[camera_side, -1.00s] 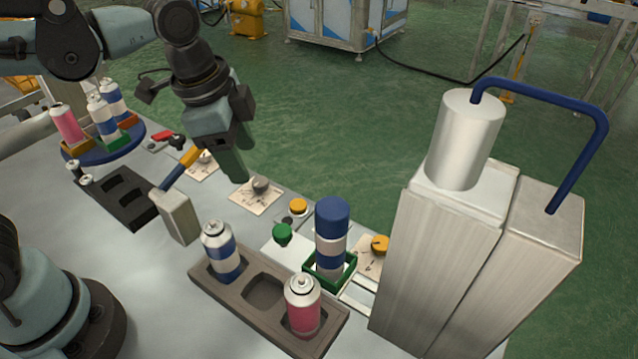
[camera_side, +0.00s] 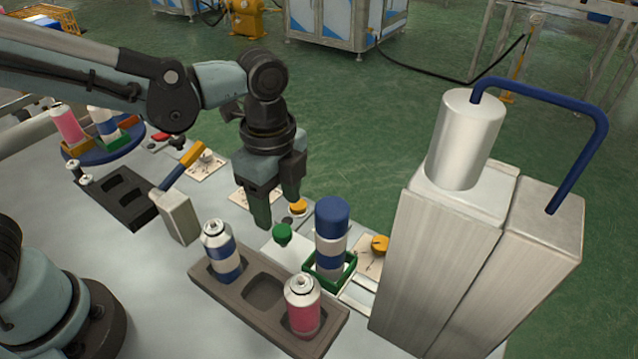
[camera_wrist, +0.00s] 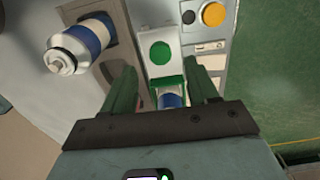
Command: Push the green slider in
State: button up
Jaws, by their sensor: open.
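The green slider's round knob (camera_side: 282,233) stands on a white plate; it also shows in the wrist view (camera_wrist: 160,53). A green square holder (camera_side: 350,264) sits to its right with a blue-capped, blue-and-white can (camera_side: 331,225) upright in it. My gripper (camera_side: 277,208) is open and empty, fingers pointing down, just behind and above the knob in the side view. In the wrist view, my gripper (camera_wrist: 162,88) has a finger on each side, with the knob ahead between them. Part of a blue-and-white can (camera_wrist: 170,100) shows between the fingers. Contact with the knob cannot be seen.
A grey rack (camera_side: 215,277) in front holds a blue-and-white can (camera_side: 221,252) and a pink can (camera_side: 302,305). A tall metal machine (camera_side: 440,250) stands right. Yellow knobs (camera_side: 380,245) sit nearby. A yellow-handled lever (camera_side: 183,168) stands left.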

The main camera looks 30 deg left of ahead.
aim_at(280, 230)
jog(key=shift+f, duration=2.65)
grip_shut()
